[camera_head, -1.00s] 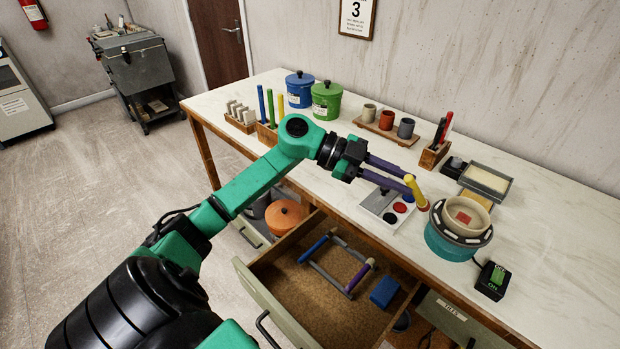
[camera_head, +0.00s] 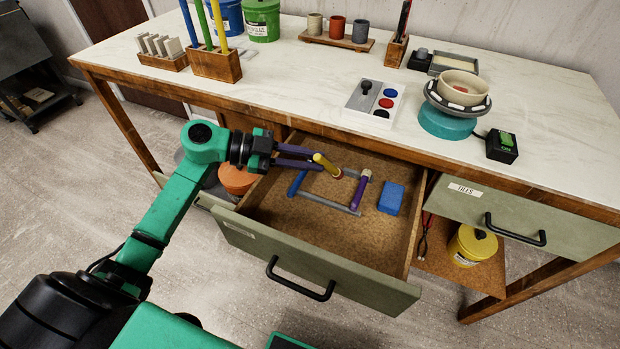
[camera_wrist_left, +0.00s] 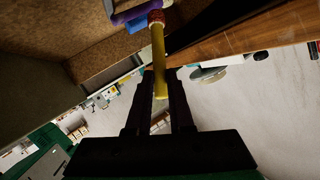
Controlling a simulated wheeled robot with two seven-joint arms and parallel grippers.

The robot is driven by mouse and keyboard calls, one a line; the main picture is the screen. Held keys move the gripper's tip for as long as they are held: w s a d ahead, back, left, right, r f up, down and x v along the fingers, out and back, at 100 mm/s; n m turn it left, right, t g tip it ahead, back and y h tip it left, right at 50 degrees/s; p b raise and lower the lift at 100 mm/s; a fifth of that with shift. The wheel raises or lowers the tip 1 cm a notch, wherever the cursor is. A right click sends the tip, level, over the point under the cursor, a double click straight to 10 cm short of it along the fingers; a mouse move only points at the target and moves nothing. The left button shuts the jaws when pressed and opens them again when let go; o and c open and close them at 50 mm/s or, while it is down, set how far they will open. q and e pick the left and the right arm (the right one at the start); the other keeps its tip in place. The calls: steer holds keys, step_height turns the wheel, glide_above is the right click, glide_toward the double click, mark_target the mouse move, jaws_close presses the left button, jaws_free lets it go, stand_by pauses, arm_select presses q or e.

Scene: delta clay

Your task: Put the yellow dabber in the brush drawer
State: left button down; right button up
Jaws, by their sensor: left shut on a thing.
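The yellow dabber (camera_head: 326,165) is held in my left gripper (camera_head: 314,161), tilted, over the open drawer (camera_head: 290,225). My left gripper is shut on it. In the left wrist view the dabber (camera_wrist_left: 158,62) sits between the two fingers, its reddish tip (camera_wrist_left: 156,17) pointing away from the palm. The drawer is pulled out below the table and has a brown cork-like floor. I cannot tell whether the dabber touches anything in the drawer. My right gripper is not in view.
In the drawer lie a grey rod (camera_head: 332,204), a blue-handled tool (camera_head: 297,182), a purple-handled tool (camera_head: 359,190) and a blue block (camera_head: 391,198). The table edge (camera_head: 330,128) runs behind the gripper. A pottery wheel (camera_head: 446,122) and a paint palette (camera_head: 375,100) stand on the table.

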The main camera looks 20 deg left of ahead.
arm_select(q)
step_height(320, 180, down, 5)
steer(key=shift+r+b, duration=0.15)
steer(key=shift+b, duration=0.2)
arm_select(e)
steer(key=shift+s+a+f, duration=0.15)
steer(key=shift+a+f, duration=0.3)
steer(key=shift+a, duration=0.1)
arm_select(q)
steer(key=shift+f, duration=0.25)
steer(key=c, duration=0.8)
jaws_free()
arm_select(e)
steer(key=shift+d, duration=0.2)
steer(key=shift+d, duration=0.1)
arm_select(q)
steer(key=shift+r, duration=0.2)
steer(key=v, duration=1.2)
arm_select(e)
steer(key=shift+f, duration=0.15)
